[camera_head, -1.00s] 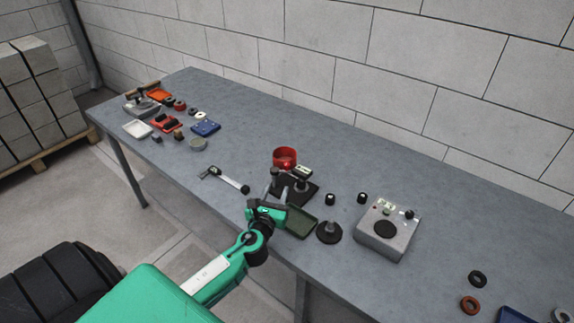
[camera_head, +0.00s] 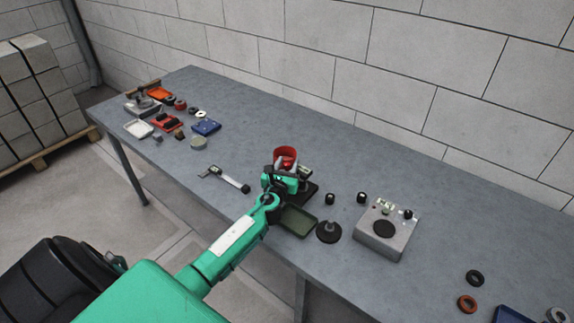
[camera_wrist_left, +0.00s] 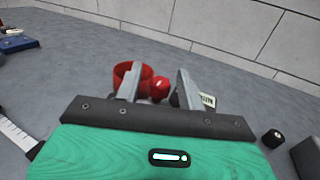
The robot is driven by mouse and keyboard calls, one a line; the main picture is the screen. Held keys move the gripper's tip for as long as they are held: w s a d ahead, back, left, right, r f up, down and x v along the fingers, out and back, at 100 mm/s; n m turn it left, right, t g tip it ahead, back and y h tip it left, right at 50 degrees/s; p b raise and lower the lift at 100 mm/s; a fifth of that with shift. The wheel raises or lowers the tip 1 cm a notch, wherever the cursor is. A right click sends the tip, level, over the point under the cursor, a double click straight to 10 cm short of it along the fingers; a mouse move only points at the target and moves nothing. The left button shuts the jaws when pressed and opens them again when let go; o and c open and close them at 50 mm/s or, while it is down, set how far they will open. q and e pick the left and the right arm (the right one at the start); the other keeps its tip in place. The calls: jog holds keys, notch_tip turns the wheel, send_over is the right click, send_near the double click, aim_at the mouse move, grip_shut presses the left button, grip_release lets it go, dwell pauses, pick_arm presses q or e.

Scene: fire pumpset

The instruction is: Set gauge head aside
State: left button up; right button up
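My left gripper (camera_head: 285,168) is over the dark stand (camera_head: 309,190) near the table's front edge. In the left wrist view its two grey fingers (camera_wrist_left: 158,90) are apart, with no object clearly clamped. A red round cup or ring (camera_head: 287,154) is just beyond the fingers; in the wrist view it is partly behind the left finger (camera_wrist_left: 124,74). A small rounded red part (camera_wrist_left: 160,89) shows in the gap. A small unit with a pale display (camera_head: 305,172) sits right of the fingers. I cannot tell which part is the gauge head. My right gripper is out of view.
A dark green tray (camera_head: 299,221) lies in front of the stand. A black round base (camera_head: 329,232) and a grey box (camera_head: 386,230) stand to the right. A caliper-like tool (camera_head: 228,180) lies left.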

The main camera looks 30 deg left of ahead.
pick_arm(q)
grip_shut()
